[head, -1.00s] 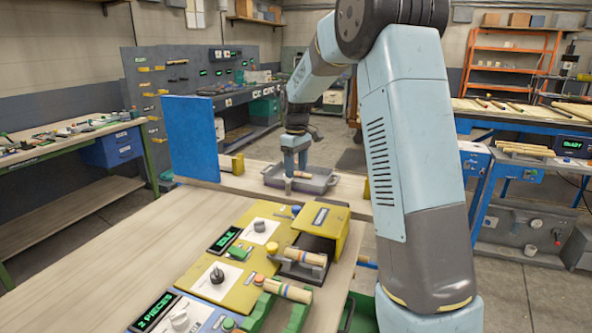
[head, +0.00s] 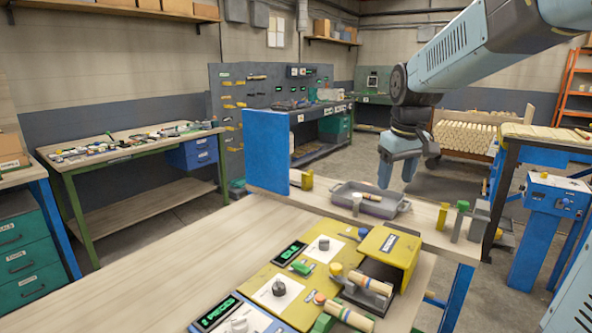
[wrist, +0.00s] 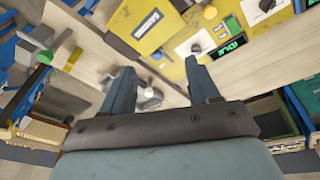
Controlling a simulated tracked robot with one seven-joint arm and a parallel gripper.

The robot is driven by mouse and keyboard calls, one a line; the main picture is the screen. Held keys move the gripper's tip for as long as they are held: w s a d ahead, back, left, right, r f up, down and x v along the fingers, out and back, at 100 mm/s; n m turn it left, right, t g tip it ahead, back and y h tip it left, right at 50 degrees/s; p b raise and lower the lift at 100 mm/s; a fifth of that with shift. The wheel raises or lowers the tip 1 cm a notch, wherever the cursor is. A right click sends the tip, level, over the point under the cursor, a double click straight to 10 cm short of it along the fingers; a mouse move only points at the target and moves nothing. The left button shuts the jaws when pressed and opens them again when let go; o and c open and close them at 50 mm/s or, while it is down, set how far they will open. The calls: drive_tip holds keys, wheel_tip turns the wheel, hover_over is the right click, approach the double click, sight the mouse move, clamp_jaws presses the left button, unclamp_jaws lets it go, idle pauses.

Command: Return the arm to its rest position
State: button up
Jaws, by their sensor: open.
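My arm reaches in from the upper right in the head view. My gripper (head: 398,178) hangs with its fingers down, above and slightly behind the grey tray (head: 398,208). It is open, and nothing shows between its fingers. A wooden turned piece (head: 371,197) lies in the tray, apart from the gripper.
A yellow machine (head: 392,248) on the front bench has wooden pieces (head: 366,284) in front of it. A blue panel (head: 267,150) stands upright left of the tray. The bench's left part is clear.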

drive_tip(key=s+f+m+t, duration=0.1)
drive_tip(key=s+m+t, duration=0.2)
drive_tip(key=s, duration=1.7)
drive_tip(key=shift+s+d+m, duration=0.3)
drive_tip(key=shift+d+m, duration=0.05)
drive_tip(key=shift+m, duration=0.25)
